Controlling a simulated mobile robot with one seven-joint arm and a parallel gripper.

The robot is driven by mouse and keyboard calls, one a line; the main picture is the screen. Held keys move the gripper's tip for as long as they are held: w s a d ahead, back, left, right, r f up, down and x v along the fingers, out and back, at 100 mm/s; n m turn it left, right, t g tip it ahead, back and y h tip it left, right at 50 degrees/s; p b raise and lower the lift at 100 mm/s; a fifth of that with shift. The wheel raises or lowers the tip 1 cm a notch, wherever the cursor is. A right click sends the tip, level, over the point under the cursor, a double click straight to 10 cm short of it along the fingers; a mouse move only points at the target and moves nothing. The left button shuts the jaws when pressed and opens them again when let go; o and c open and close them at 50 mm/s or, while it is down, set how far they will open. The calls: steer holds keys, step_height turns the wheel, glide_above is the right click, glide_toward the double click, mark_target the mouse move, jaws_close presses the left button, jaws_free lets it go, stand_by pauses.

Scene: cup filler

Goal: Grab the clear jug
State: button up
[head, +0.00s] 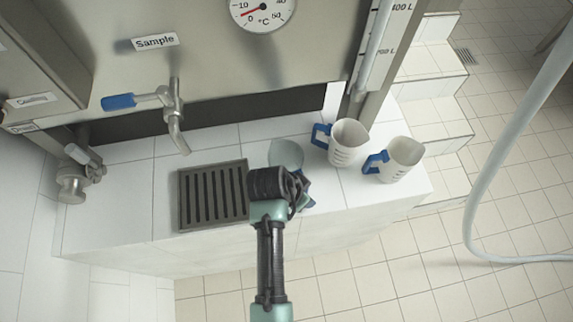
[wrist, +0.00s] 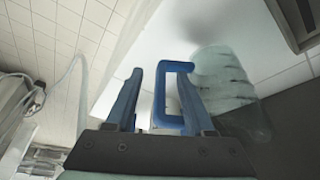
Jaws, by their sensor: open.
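The clear jug (head: 286,152) stands on the white tiled ledge, right of the drain grate, partly hidden by my arm in the head view. In the wrist view the jug's see-through body (wrist: 224,78) is at the upper right, and its blue C-shaped handle (wrist: 161,92) points toward me. My gripper (wrist: 163,76) is open, with one blue finger on each side of the handle's upright bar. I see a gap on the left side; whether the right finger touches is unclear. In the head view my gripper (head: 303,190) is mostly hidden behind my wrist.
Two whitish jugs with blue handles, one nearer (head: 348,142) and one farther right (head: 402,158), stand on the ledge. A dark slotted drain grate (head: 213,195) lies left of my arm. A sample tap (head: 174,110) with a blue lever hangs above it. The ledge (head: 110,205) is clear at left.

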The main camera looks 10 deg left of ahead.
jaws_close()
steer(key=shift+r, duration=0.1)
stand_by(0.3)
